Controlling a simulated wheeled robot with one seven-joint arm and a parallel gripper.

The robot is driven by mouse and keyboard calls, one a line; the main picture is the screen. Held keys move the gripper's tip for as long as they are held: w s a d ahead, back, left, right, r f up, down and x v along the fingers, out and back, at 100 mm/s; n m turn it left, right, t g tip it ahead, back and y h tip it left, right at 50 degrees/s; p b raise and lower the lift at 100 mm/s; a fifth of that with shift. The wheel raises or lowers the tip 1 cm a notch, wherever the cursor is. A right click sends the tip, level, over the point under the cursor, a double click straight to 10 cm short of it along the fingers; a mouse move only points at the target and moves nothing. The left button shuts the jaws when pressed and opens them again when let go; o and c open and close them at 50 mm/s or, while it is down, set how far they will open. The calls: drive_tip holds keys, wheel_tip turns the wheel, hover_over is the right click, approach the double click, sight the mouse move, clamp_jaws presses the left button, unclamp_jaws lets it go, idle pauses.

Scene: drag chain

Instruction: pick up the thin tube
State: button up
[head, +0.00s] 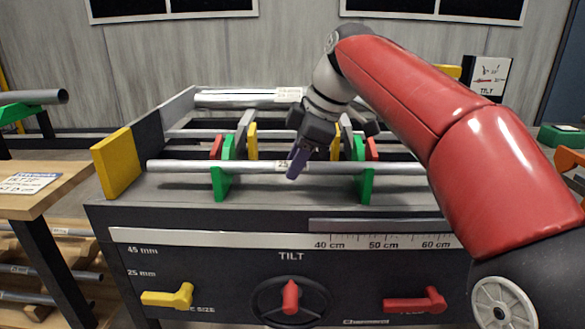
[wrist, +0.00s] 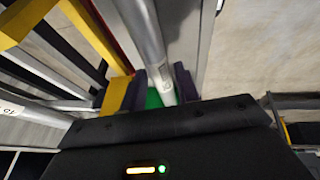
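The thin grey tube (head: 190,166) lies level across two green supports (head: 221,180) at the front of the dark bench, with a small label near its middle. My gripper (head: 295,172) points down at that label, one purple finger showing in front of the tube. In the wrist view, a grey tube (wrist: 147,45) runs down between the two purple fingers of my gripper (wrist: 163,90), with green visible beside it. The fingers look open around the tube, with gaps at its sides. The far finger is hidden in the head view.
A thicker labelled tube (head: 235,99) lies at the back of the bench. Yellow and red uprights (head: 252,142) stand between the tubes. A yellow end plate (head: 116,163) is at the left. A wooden table (head: 45,187) and a dark tube (head: 50,97) are farther left.

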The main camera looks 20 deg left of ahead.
clamp_jaws()
drive_tip(key=shift+r, duration=0.2)
